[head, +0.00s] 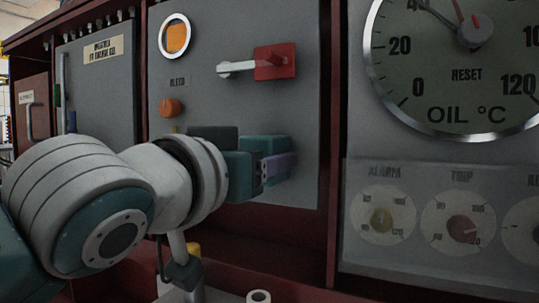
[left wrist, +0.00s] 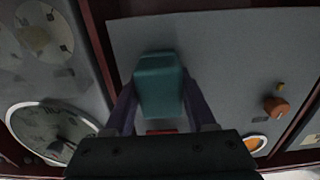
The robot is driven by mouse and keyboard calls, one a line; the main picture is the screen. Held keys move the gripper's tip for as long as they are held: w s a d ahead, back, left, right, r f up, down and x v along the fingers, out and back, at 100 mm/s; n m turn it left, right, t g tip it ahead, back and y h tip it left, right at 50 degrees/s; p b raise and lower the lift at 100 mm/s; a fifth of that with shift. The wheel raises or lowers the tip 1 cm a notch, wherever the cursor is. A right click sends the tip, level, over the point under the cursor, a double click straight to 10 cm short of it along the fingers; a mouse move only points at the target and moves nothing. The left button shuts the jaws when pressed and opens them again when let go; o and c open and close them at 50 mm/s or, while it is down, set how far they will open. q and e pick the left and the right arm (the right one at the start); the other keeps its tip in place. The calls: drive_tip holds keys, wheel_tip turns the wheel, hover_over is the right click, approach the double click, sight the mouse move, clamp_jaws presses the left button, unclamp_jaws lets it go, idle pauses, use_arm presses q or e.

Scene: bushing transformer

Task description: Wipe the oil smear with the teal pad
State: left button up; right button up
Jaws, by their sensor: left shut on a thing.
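The teal pad (left wrist: 160,85) is a block held between the purple fingers of my left gripper (left wrist: 164,98) in the left wrist view. In the head view my left gripper (head: 280,166) is at the grey panel (head: 210,100), below the red-handled switch. It is shut on the pad. The pad faces the panel; I cannot tell whether it touches. I cannot make out the oil smear; the pad and gripper cover part of the panel. My right gripper is not in view.
A red switch (head: 275,62) with a pale lever sits above the gripper. An orange knob (head: 171,107) and a round orange lamp (head: 176,37) are to its left. A large oil gauge (head: 458,75) and small dials (head: 388,218) are to the right. A dark red frame post (head: 335,130) separates them.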

use_arm(q)
drive_tip(key=shift+s+d, duration=0.15)
drive_tip(key=shift+d, duration=0.3)
drive_tip(key=shift+r+p, duration=0.1)
drive_tip(key=shift+p, duration=0.25)
drive_tip(key=w+a+p, duration=0.2)
drive_tip(key=w+a, duration=0.1)
drive_tip(key=a, duration=0.7)
drive_tip(key=shift+w+a+p, duration=0.35)
drive_tip(key=shift+p, duration=0.05)
drive_tip(key=shift+s, duration=0.1)
drive_tip(key=p+v, duration=0.3)
drive_tip(key=v, duration=0.3)
